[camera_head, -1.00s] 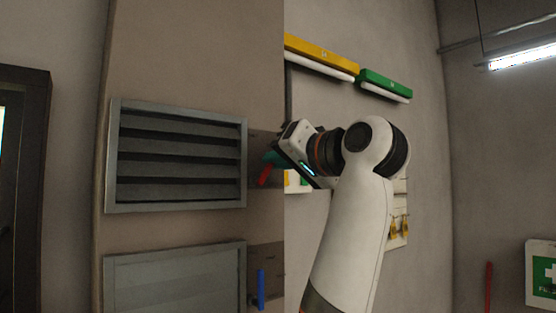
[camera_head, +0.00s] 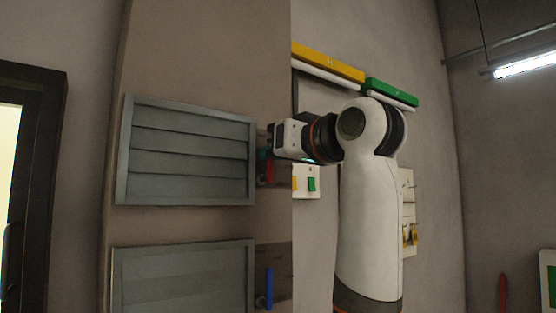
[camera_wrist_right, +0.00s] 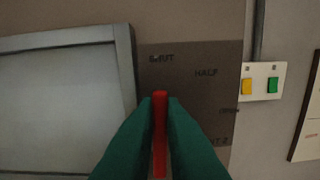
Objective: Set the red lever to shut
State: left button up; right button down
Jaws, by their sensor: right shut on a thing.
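The red lever (camera_wrist_right: 160,130) stands upright in the right wrist view, between the dark green fingers of my right gripper (camera_wrist_right: 160,110). The gripper is shut on it. The lever's top points up at the word SHUT on the dark label plate (camera_wrist_right: 190,90); HALF and other words curve away to the right. In the head view the red lever (camera_head: 270,171) shows just below my right gripper (camera_head: 267,152), beside the upper grey louver vent (camera_head: 188,150). That vent's slats lie closed with no dark gaps. My left gripper is not in view.
A lower louver vent (camera_head: 180,280), also closed, has a blue lever (camera_head: 268,288) at its right. A white switch plate (camera_head: 306,181) with a green switch is on the wall beyond. Yellow (camera_head: 328,62) and green (camera_head: 391,92) boxes hang above my arm.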

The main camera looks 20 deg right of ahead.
jog(key=shift+a+n, duration=0.1)
jog(key=shift+n, duration=0.3)
jog(key=c, duration=1.5)
grip_release()
jog(key=shift+s, duration=0.15)
jog(key=b+v, duration=0.7)
jog(key=v, duration=0.5)
jog(key=shift+r, duration=0.1)
